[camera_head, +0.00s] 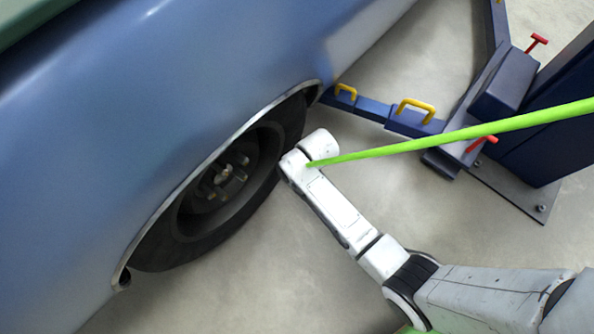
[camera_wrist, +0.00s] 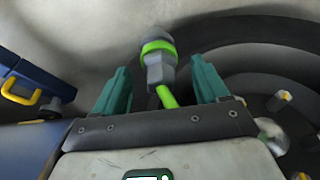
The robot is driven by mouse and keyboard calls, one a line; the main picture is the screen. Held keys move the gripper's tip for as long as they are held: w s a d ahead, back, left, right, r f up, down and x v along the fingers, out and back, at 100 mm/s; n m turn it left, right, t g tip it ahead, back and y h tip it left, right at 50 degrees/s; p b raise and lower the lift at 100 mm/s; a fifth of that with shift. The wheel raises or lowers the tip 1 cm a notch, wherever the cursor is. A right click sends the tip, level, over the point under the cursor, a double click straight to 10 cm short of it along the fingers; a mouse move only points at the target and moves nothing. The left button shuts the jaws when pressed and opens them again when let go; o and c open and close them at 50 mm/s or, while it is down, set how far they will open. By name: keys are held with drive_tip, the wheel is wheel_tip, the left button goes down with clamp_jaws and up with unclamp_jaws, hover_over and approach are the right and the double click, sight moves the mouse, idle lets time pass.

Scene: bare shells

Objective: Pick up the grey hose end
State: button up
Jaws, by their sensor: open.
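The grey hose end (camera_wrist: 160,75) shows in the wrist view as a grey fitting with a bright green ring. A green hose (camera_wrist: 167,97) runs from it towards the gripper body. My gripper (camera_wrist: 161,68) is open, with one teal finger on each side of the fitting. A gap shows on both sides, and the fitting's far tip reaches past the fingertips. In the head view the green hose (camera_head: 450,136) comes from the right edge to my white wrist beside the car wheel. The hose end and my fingers are hidden there.
A blue car body (camera_head: 150,110) fills the left, with its dark wheel (camera_head: 215,215) close to my wrist. A dark blue lift post (camera_head: 545,120) and its arm with yellow handles (camera_head: 415,110) stand at the upper right. Bare floor (camera_head: 240,285) shows below.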

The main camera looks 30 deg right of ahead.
drive_tip(key=shift+b+x, duration=0.35)
drive_tip(key=shift+x, duration=0.75)
drive_tip(key=c, duration=1.3)
drive_tip(key=shift+r, duration=0.15)
